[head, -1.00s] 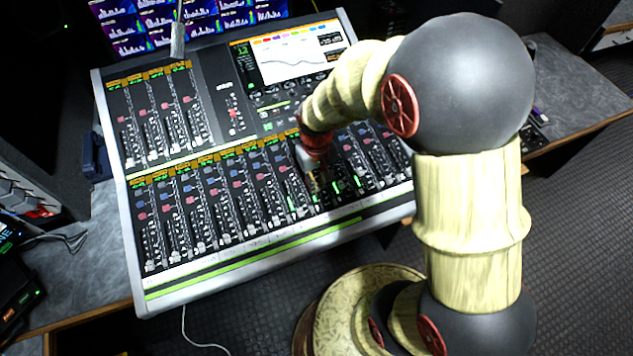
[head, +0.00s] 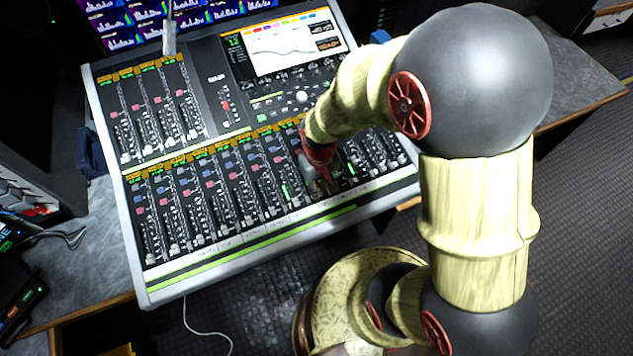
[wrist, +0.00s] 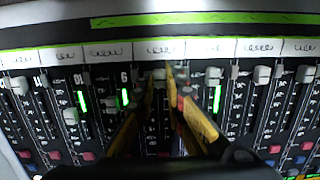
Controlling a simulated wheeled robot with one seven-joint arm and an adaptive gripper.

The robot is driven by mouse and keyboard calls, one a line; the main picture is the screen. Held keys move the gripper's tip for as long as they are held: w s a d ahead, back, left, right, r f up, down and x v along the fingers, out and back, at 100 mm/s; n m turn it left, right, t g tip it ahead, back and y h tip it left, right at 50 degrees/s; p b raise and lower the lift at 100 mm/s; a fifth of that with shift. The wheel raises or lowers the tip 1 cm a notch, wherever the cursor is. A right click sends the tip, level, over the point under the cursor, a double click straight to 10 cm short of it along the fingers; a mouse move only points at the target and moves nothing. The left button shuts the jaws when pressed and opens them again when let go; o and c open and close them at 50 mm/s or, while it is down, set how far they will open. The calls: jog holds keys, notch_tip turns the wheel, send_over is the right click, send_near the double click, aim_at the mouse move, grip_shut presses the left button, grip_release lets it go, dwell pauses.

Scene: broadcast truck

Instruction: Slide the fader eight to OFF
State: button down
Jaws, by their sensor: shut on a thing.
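The mixing console (head: 140,278) stands on the desk with rows of faders. My gripper (wrist: 161,74) has its two yellow fingers around a light fader cap (wrist: 160,73), shut on it. Its strip number is hidden, but it is beside the strip that seems marked 9 (wrist: 124,78), so I take it as fader eight. The cap is at the end of its slot nearest the white label strip (wrist: 160,47). In the head view my gripper (head: 324,184) is low over the console's front row, and the cap cannot be made out.
The console's screen (head: 285,40) is at the back. Bare desk (head: 75,275) lies to the left.

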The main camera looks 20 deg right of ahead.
jog(key=shift+s+f, duration=0.1)
jog(key=shift+s, duration=0.1)
jog(key=c, duration=1.9)
grip_release()
jog(key=shift+o, duration=0.3)
jog(key=shift+w, duration=0.1)
